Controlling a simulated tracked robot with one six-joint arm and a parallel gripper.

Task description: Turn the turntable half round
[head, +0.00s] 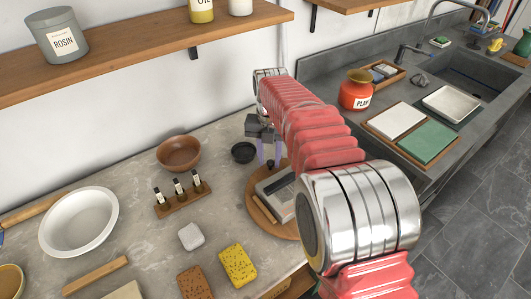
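The turntable (262,217) is a round wooden disc on the grey worktop, in the middle of the head view. A grey slab-like block (273,190) lies on it. My red-sleeved arm crosses in front and hides the turntable's right part. My gripper (269,161) is above the turntable's far side, pointing down. Its two purplish fingers stand apart with a gap between them. A small dark knob shows close to the fingertips; I cannot tell whether they touch it.
A small black bowl (243,152) stands just left of my gripper. A brown bowl (178,154), a wooden rack of small bottles (183,199), a pale block (191,236) and a yellow sponge (237,264) lie left of the turntable. A shelf (150,50) runs above.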

